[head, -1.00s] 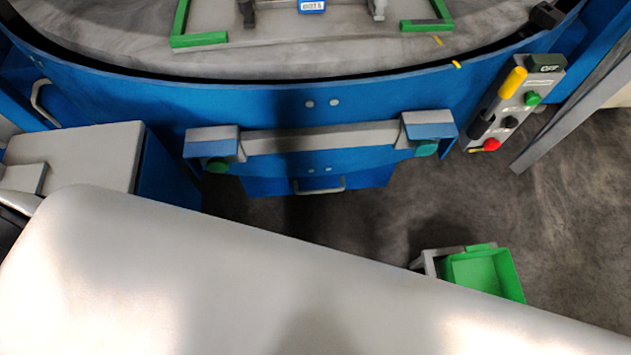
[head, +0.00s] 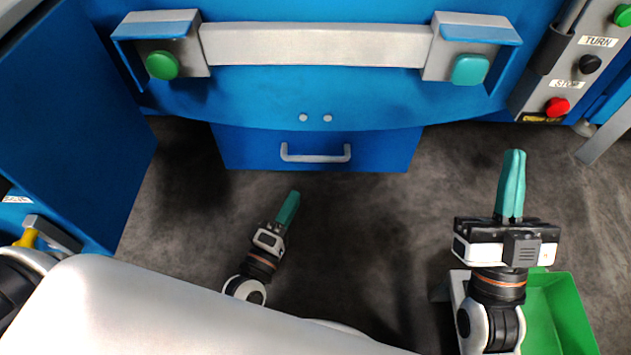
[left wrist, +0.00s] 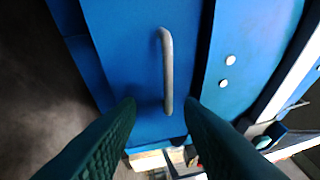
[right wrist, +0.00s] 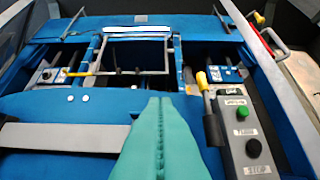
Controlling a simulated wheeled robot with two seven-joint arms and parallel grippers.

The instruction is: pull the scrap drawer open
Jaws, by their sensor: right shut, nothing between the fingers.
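The scrap drawer (head: 240,150) is a blue front low under the machine, flush below the blue panel. Its grey bar handle (head: 316,157) runs level across the front. The drawer also fills the left wrist view (left wrist: 110,40), with the handle (left wrist: 168,75) upright in the picture. My left gripper (head: 293,197) is below and left of the handle in the head view. In the left wrist view its fingers (left wrist: 158,105) are spread, with the handle ahead between the tips, apparently apart from it. My right gripper (head: 514,156) is shut and empty, right of the drawer.
A green bin (head: 560,310) stands on the floor behind my right gripper. A control panel (head: 590,65) with buttons is at the upper right. A blue cabinet (head: 70,130) stands at left. Bare floor (head: 385,215) lies in front of the drawer.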

